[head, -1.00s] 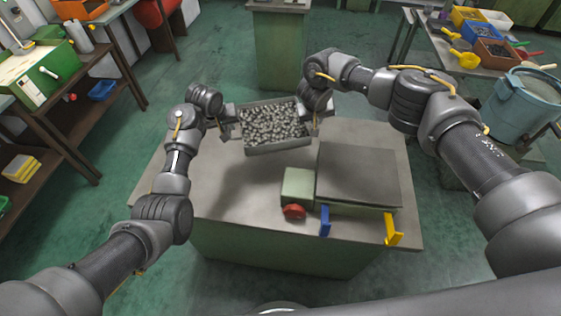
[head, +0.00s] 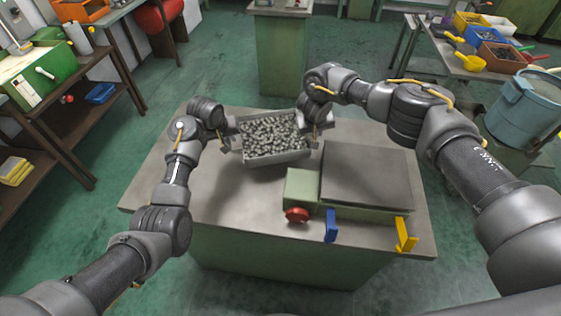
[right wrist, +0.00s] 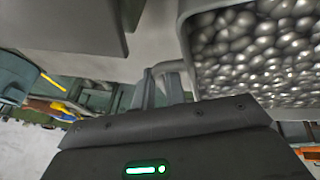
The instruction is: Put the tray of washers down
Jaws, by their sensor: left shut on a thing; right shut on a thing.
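The grey metal tray (head: 279,160) is full of small shiny metal washers (head: 272,136). It is over the far part of the grey-topped bench (head: 232,190), slightly turned. I cannot tell whether its bottom touches the top. My left gripper (head: 232,141) is shut on the tray's left side. My right gripper (head: 314,131) is shut on its right side. In the right wrist view the tray (right wrist: 188,50) and its washers (right wrist: 265,48) fill the upper right, beside the right gripper's fingers (right wrist: 161,88).
On the bench's right stands a green machine block with a flat grey lid (head: 367,176), a red knob (head: 297,215), a blue lever (head: 331,226) and a yellow lever (head: 405,235). The bench's left and front-left are clear. A blue bucket (head: 522,108) stands at the right.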

